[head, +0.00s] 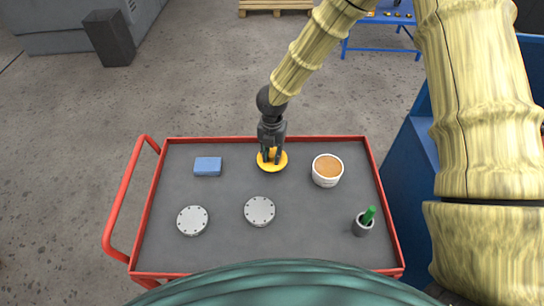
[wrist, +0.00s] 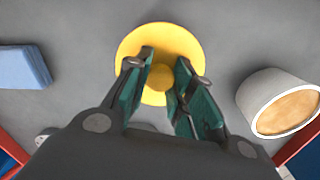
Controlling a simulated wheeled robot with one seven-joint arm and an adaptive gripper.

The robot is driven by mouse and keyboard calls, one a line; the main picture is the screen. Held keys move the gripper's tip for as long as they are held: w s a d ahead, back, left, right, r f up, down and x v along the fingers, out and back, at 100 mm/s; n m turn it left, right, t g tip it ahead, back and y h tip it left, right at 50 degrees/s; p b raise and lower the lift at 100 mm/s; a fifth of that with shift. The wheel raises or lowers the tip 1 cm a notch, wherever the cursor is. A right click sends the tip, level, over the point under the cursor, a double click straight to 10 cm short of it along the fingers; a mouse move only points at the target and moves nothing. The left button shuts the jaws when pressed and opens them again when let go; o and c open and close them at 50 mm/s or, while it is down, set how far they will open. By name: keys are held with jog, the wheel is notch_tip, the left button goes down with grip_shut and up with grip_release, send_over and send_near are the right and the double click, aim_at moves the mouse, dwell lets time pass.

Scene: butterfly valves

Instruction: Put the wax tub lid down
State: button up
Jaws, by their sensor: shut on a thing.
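The wax tub lid (head: 281,164) is a yellow disc with a round knob, at the far middle of the cart top. It also shows in the wrist view (wrist: 190,40). My gripper (head: 271,156) points down over the lid, with its fingers on either side of the knob, shut on it. In the wrist view my gripper's fingers (wrist: 165,72) partly cover the disc. I cannot tell whether the lid touches the cart top. The wax tub (head: 327,171), white with orange-brown wax, stands open to the right of the lid. It also shows in the wrist view (wrist: 250,100).
The grey cart top (head: 300,245) has a red rim. A blue block (head: 207,166) lies left of the lid. Two grey flanged discs (head: 192,221) (head: 259,211) lie nearer, and a dark cup with a green-handled tool (head: 364,223) stands near right. Bare surface lies between them.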

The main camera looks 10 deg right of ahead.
aim_at(272, 160)
jog(key=shift+f+p, duration=0.85)
jog(key=shift+f, duration=0.9)
jog(key=shift+f, duration=0.15)
jog(key=o, duration=0.8)
notch_tip(272, 160, up, 12)
jog(key=b, duration=0.3)
jog(key=shift+r+b, duration=0.2)
jog(key=shift+b, duration=0.1)
jog(key=shift+f, duration=0.1)
